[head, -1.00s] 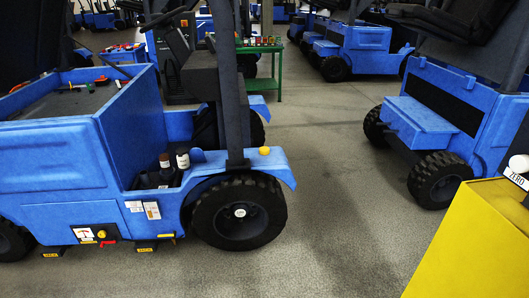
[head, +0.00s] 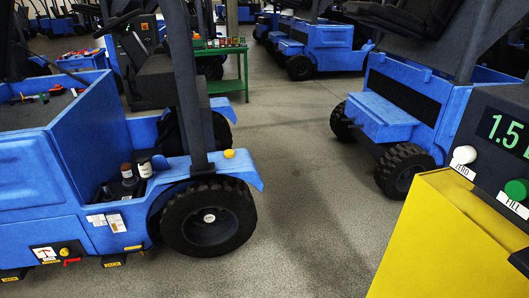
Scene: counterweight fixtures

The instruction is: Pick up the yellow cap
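A small yellow cap (head: 229,153) sits on top of the blue front fender of the forklift-like vehicle (head: 90,160) at the left, just right of its dark mast post. It stands above the black front wheel (head: 208,217) and looks free on all sides. A second round yellow piece (head: 65,252) is low on the vehicle's side, beside a white label and a red part. Neither of my grippers shows in the head view, so their distance to the cap is not visible.
A yellow cabinet (head: 430,240) with a dark panel, a white ZERO knob (head: 464,155) and a green FILL button (head: 516,190) stands at the near right. Two bottles (head: 144,167) sit in the vehicle's recess. A green table (head: 220,53) stands behind. Grey floor (head: 300,200) between is clear.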

